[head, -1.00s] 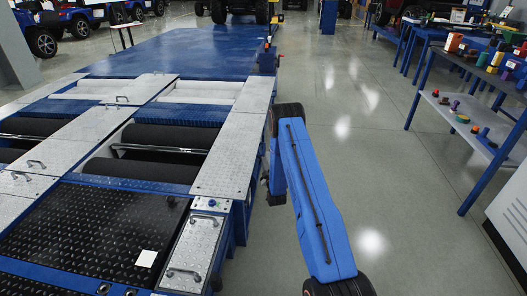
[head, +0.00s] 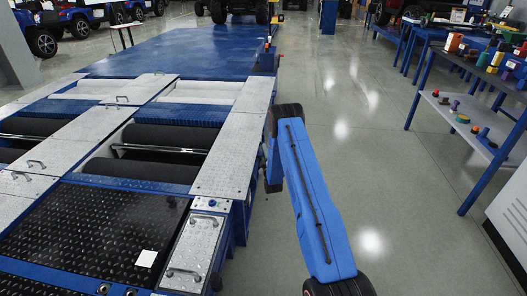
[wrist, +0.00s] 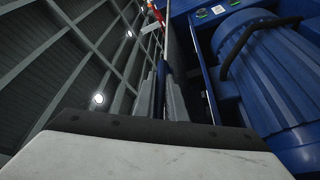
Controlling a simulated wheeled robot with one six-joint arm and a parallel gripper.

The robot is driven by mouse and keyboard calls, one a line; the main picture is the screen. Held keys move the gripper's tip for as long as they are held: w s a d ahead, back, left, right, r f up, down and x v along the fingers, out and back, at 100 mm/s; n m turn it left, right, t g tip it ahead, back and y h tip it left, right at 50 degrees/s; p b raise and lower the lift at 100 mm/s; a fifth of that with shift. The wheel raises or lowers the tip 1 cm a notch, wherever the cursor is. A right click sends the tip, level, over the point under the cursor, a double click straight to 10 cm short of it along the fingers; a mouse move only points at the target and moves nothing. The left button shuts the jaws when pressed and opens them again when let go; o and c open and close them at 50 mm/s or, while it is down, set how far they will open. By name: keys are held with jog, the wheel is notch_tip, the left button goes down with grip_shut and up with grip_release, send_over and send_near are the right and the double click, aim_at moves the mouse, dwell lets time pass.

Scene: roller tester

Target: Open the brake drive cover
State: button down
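Which part is the brake drive cover is not marked. A narrow silver tread-plate cover (head: 192,255) with two bar handles lies flat and closed at the tester's front right in the head view. A blue ribbed motor housing (wrist: 268,75) with a dark curved bar or cable across it fills the right of the wrist view. My gripper (wrist: 163,85) shows its grey fingers close together with nothing visible between them, to the left of the housing and apart from it. In the head view my arm hangs beside the tester's right side and hides the gripper.
The roller tester's blue frame, black rollers (head: 168,137) and silver walkway plates (head: 228,160) are on the left. Open grey floor (head: 400,200) lies to the right of my arm. A blue-legged shelf (head: 470,125) with small coloured items stands further right.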

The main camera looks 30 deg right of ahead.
jog(key=shift+r, duration=0.45)
jog(key=w+a+r+n+g, duration=0.1)
jog(key=w+a+r+n, duration=0.2)
jog(key=r, duration=0.5)
jog(key=w+a+r+n+g+y, duration=0.1)
jog(key=a+r+n, duration=0.3)
jog(key=r, duration=0.4)
jog(key=w+a+r+n+g, duration=0.2)
jog(key=a+r+n, duration=0.15)
jog(key=r, duration=0.45)
jog(key=w+a+r, duration=0.2)
jog(key=w+a, duration=0.5)
jog(key=a, duration=0.3)
jog(key=w+a+r, duration=0.3)
jog(key=w+a, duration=0.5)
jog(key=a, duration=0.3)
jog(key=shift+w+a+y, duration=0.25)
jog(key=shift+w+y, duration=0.05)
jog(key=c, duration=2)
grip_release()
jog(key=shift+c, duration=0.2)
